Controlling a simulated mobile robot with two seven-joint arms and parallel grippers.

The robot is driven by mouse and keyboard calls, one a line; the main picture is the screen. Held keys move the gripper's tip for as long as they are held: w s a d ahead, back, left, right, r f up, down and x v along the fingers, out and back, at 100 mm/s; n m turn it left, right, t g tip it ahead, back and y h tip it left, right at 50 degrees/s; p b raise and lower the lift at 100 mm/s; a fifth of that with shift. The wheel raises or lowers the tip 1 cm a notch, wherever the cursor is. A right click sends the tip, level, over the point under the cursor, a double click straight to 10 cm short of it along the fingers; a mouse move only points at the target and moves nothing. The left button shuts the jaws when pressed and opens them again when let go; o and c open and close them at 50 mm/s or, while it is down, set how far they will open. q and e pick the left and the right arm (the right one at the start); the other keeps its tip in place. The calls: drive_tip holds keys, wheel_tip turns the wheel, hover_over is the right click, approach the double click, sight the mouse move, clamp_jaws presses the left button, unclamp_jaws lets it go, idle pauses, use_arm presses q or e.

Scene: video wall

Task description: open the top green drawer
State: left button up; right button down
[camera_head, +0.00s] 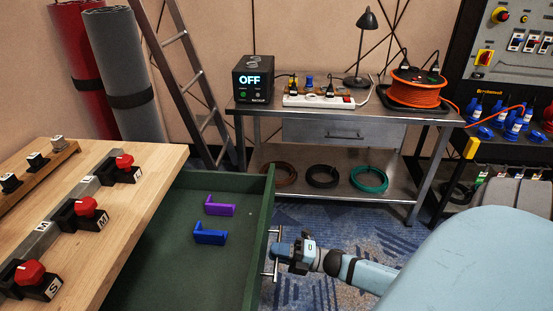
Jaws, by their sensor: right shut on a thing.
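The green drawer (190,262) is pulled out from under the wooden top at the left, and its inside shows. A purple bracket-shaped piece (220,210) and a blue one (210,237) lie apart on its floor. A metal bar handle (268,263) is on the drawer's outer front face. My right gripper (276,252) is at this handle and shut on it, with my light blue arm reaching in from the lower right. My left gripper is not in view.
The wooden top (150,165) carries several red-knobbed black blocks. Behind stands a metal workbench (385,120) with a black box (254,85) reading OFF, a power strip (318,98), a lamp and an orange cable reel (413,90). A ladder (190,60) leans at the back. Blue patterned carpet (330,225) lies between.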

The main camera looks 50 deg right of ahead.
drive_tip(key=c, duration=1.2)
unclamp_jaws()
use_arm(q)
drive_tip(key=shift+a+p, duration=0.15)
drive_tip(key=shift+p, duration=0.3)
use_arm(e)
drive_tip(key=v, duration=1.3)
drive_tip(key=shift+s+d, duration=0.25)
drive_tip(key=shift+d, duration=0.05)
drive_tip(key=shift+f, duration=0.1)
